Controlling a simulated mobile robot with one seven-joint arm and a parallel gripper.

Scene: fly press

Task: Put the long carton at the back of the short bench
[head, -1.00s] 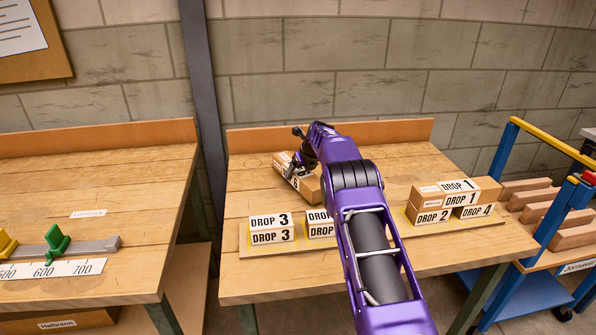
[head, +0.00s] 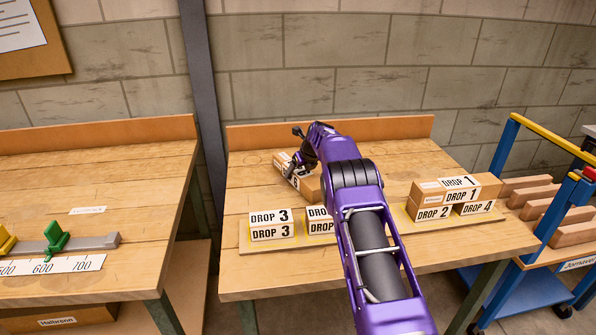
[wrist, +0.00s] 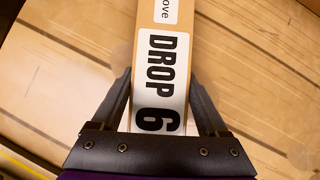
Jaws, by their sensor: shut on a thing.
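The long carton (head: 309,186) is a brown box with a white label reading DROP 6. It is over the back left part of the short bench (head: 240,185), set at a slant to the back board. My gripper (wrist: 158,80) is shut on the carton (wrist: 188,18), with one finger on each side of it. I cannot tell whether the carton touches the bench top. My arm hides part of the carton in the head view.
Cartons marked DROP 3 (head: 270,226) stand front left on a board (head: 265,246). More stacked cartons (head: 455,195) stand at the right. An orange board (head: 385,127) closes the bench's back edge. A blue trolley (head: 520,285) is at the right, another bench (head: 120,185) at the left.

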